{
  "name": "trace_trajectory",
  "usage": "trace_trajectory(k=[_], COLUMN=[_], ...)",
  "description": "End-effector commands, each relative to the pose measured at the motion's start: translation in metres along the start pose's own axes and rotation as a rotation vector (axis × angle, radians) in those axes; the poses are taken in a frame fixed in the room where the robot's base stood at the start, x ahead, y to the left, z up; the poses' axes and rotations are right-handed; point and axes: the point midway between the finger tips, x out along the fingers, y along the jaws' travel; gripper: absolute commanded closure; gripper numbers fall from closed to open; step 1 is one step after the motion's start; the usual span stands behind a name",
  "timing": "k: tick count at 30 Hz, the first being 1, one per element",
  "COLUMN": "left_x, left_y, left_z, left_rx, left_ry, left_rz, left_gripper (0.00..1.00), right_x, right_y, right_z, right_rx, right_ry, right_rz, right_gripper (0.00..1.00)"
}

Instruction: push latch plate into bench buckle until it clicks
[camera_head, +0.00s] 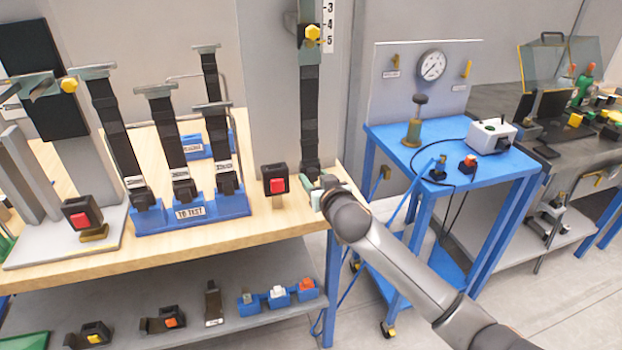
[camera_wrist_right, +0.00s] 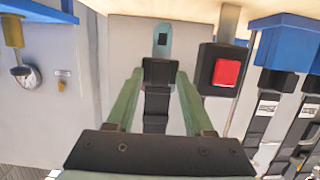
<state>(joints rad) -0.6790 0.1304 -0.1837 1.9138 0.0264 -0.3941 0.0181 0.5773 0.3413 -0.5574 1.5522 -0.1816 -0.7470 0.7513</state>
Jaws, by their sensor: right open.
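The bench buckle (camera_head: 276,182), a black block with a red button, stands near the right end of the wooden bench. It also shows in the right wrist view (camera_wrist_right: 222,70), right of my gripper. The latch plate (camera_wrist_right: 163,40) is a pale metal tongue with a dark slot and a black body, at the end of a black strap (camera_head: 310,110) hanging from a post. It is beside the buckle, apart from it. My right gripper (camera_head: 317,190) is open, its green fingers (camera_wrist_right: 160,80) on either side of the plate's black body. My left gripper is out of view.
A blue rack (camera_head: 235,206) with several strapped buckles stands left of the buckle. Another red-button buckle (camera_head: 82,213) is on a grey stand further left. A blue cart (camera_head: 500,183) with a gauge panel stands to the right.

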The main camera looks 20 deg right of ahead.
Motion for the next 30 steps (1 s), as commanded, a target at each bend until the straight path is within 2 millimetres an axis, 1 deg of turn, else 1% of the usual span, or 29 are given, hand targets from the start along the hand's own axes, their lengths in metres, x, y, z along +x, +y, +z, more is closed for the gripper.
trace_trajectory(k=[4,23,24,26,30], left_x=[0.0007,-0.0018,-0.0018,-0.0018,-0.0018], left_y=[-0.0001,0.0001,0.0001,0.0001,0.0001], left_z=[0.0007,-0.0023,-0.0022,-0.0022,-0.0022], left_rx=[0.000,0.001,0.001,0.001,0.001], left_ry=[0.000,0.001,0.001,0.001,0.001], left_rz=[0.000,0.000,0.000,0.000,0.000], left_gripper=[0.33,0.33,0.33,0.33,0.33], right_x=[0.0028,0.0024,0.0024,0.0024,0.0024], right_y=[-0.0003,0.0003,0.0003,0.0003,0.0003], right_z=[0.0002,0.0000,0.0000,0.0001,0.0001], right_rx=[0.000,0.000,0.000,0.000,0.000], right_ry=[-0.001,0.000,-0.001,-0.001,-0.001], right_rz=[-0.001,0.001,0.001,0.001,0.000], right_gripper=[0.47,0.47,0.49,0.55,0.71])
